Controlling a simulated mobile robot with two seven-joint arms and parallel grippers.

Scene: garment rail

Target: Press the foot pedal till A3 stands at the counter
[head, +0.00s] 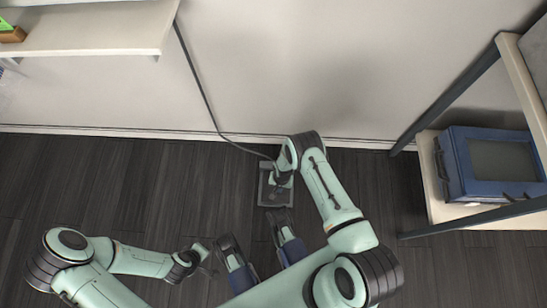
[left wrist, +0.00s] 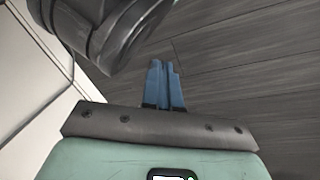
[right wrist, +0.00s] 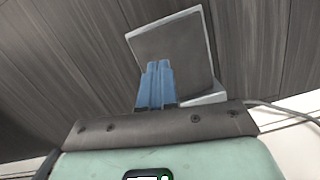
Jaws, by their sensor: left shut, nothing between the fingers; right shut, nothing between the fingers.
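The foot pedal (head: 268,197) is a small grey plate in a frame on the dark floor near the wall. In the right wrist view the pedal plate (right wrist: 190,45) shows pale edges. My right gripper (head: 277,181) is shut and empty, pointing down over the pedal; its blue fingers (right wrist: 158,68) overlap the plate. I cannot tell whether they touch it. My left gripper (head: 205,252) is shut and empty, left of the pedal and nearer to me; its fingers (left wrist: 165,66) point at bare floor. No garment or A3 label is in view. A pale counter-like top (head: 95,32) shows at the upper left.
A cable (head: 203,90) runs from the pedal up the wall (head: 300,60). A blue case (head: 492,163) sits on a low shelf (head: 434,195) in a dark-framed rack at the right. A green item (head: 6,27) stands at the far upper left. The floor left of the pedal is clear.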

